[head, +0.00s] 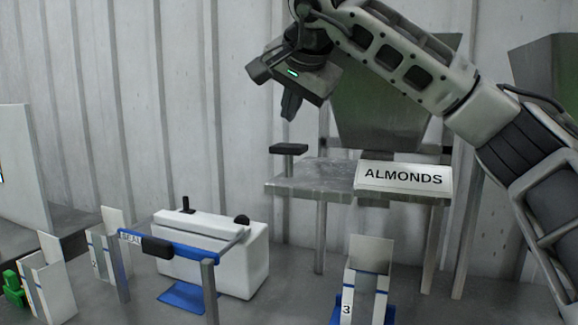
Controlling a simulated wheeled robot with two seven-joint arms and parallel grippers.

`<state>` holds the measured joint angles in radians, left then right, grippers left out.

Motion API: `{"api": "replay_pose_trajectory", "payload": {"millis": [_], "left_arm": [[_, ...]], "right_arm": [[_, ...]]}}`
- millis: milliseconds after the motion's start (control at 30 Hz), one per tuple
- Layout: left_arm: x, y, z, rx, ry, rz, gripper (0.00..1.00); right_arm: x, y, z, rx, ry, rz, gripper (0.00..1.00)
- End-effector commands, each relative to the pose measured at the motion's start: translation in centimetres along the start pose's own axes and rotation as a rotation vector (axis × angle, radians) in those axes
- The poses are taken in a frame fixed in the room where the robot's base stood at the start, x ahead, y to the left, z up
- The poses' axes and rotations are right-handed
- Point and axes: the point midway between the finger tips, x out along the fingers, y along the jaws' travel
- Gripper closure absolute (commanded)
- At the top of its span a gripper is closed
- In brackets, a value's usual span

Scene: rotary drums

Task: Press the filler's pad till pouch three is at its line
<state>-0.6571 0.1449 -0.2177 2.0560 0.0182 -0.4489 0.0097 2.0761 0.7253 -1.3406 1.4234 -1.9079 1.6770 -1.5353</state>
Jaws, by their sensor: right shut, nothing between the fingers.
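The filler is a grey hopper (385,115) over a metal shelf with a sign (403,178) reading ALMONDS. Its dark pad (289,149) sits on a short post at the shelf's left end. My right gripper (290,112) is shut and empty, pointing down just above the pad, with a small gap seen between them. Pouch three (349,285), white with a 3 and a blue line, stands upright below the sign in a blue holder (391,312). A grey panel rises at its back. I cannot tell its fill level. My left gripper is out of view.
A white sealing machine (240,262) with a blue bar and dark handle (157,248) stands left of pouch three. Other white pouches (48,285) stand further left, near a green object (13,288). A second hopper (548,75) is partly behind my right arm.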

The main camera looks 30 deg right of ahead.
Motion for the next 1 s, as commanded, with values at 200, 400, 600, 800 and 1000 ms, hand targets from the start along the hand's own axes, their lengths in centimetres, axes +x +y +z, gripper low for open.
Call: {"api": "replay_pose_trajectory", "payload": {"millis": [200,400,600,800,1000], "left_arm": [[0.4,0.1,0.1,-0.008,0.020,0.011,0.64],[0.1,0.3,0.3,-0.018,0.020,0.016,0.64],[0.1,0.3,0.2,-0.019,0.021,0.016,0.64],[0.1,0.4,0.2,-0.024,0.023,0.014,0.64],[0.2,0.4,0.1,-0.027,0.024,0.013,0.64]], "right_arm": [[1.6,1.1,1.1,-0.001,0.000,0.000,1.00],[1.8,1.3,1.3,-0.001,0.000,-0.001,1.00],[1.8,1.3,1.3,-0.001,0.000,-0.001,1.00],[1.8,1.3,1.3,0.000,0.000,-0.001,1.00],[1.8,1.3,1.3,0.000,0.000,0.000,1.00]]}}
